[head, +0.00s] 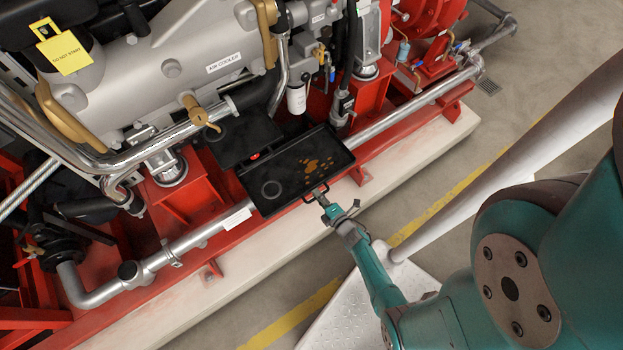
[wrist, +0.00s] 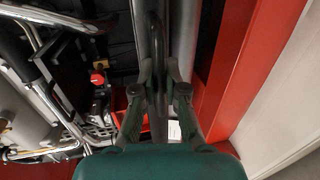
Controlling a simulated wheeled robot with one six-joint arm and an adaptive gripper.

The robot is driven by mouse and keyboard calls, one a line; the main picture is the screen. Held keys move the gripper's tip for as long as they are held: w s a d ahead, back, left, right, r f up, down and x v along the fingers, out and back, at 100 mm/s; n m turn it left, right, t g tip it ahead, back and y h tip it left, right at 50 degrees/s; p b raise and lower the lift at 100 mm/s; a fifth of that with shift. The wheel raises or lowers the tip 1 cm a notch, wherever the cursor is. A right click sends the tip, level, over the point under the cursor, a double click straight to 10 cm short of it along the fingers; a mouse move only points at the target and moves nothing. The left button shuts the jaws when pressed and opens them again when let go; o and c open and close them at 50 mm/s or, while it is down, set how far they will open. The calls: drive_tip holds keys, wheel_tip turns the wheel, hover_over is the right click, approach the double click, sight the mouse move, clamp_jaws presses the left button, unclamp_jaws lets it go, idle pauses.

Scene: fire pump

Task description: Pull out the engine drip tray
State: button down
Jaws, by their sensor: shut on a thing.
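The engine drip tray (head: 290,160) is a flat black tray with orange-brown stains and a ring mark. In the head view it reaches out from under the engine, and its front part covers a stretch of the silver pipe. A small dark handle (head: 313,193) is on its front edge. My gripper (head: 322,196) is at this handle and shut on it. In the wrist view the two fingers of my gripper (wrist: 158,85) stand on either side of the dark handle bar (wrist: 154,45). Where the fingertips touch the bar is partly hidden.
The engine (head: 170,65) and the red frame (head: 180,205) lie behind and beside the tray. A silver pipe (head: 200,235) runs along the frame. A pale concrete plinth (head: 250,262) edges it. Grey floor with a yellow line (head: 290,318) lies in front.

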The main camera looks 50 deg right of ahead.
drive_tip(key=shift+f+v, duration=0.2)
drive_tip(key=shift+v, duration=0.8)
drive_tip(key=c, duration=1.2)
unclamp_jaws()
drive_tip(key=v, duration=0.7)
drive_tip(key=shift+s, duration=0.25)
drive_tip(key=shift+a, duration=0.1)
